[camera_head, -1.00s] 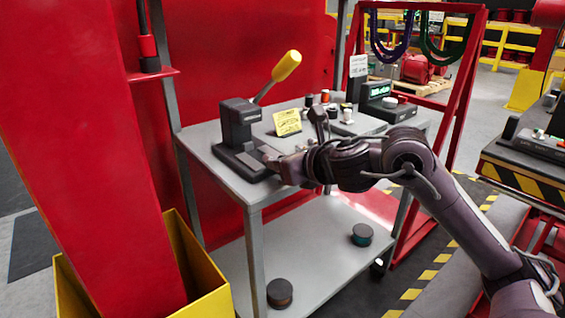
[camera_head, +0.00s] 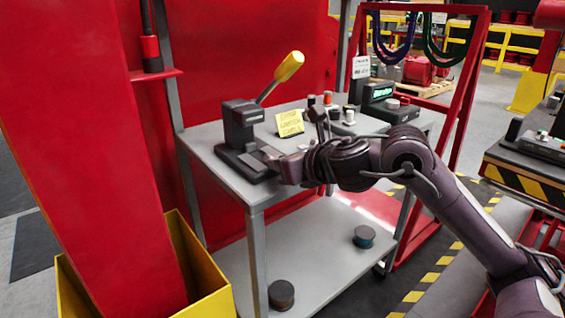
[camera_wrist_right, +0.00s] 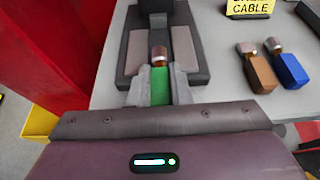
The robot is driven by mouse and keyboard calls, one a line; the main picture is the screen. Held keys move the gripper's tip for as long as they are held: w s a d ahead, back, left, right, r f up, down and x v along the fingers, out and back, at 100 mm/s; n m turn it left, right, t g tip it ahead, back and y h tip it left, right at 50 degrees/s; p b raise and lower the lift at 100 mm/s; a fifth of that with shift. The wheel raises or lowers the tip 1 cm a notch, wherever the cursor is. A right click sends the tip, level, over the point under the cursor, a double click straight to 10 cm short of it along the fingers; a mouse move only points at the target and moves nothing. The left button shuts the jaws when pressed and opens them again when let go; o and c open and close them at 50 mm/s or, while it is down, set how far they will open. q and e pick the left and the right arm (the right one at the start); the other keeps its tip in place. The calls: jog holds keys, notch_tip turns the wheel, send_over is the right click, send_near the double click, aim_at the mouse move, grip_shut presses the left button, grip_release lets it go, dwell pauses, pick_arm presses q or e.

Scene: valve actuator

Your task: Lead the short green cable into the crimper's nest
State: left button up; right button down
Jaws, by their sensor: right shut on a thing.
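The crimper (camera_head: 240,124) is a dark press with a yellow-handled lever (camera_head: 286,68), standing at the left end of the grey cart top. My right gripper (camera_head: 274,160) reaches in from the right at the front of its base. In the right wrist view the gripper (camera_wrist_right: 159,78) is shut on the short green cable (camera_wrist_right: 159,92), its coppery tip (camera_wrist_right: 159,54) pointing forward. The tip lies over the crimper's base (camera_wrist_right: 137,52), between two light pads, short of the dark press body (camera_wrist_right: 157,8). I cannot tell whether it touches the base. My left gripper is not in view.
A brown cable piece (camera_wrist_right: 262,72) and a blue one (camera_wrist_right: 290,68) lie right of the crimper. A yellow note (camera_head: 289,123) stands behind. Small spools (camera_head: 328,98) and a display unit (camera_head: 380,98) occupy the cart's back right. A red post (camera_head: 95,150) stands left.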

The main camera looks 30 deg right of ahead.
aim_at(268, 155)
jog(key=shift+b, duration=0.55)
dwell(1.2)
jog(key=shift+w, duration=0.15)
jog(key=shift+w, duration=0.1)
jog(key=shift+w+p, duration=0.25)
jog(key=shift+p, duration=0.15)
jog(key=shift+w+a+p, duration=0.2)
jog(key=shift+w+p, duration=1.35)
jog(key=shift+w, duration=0.7)
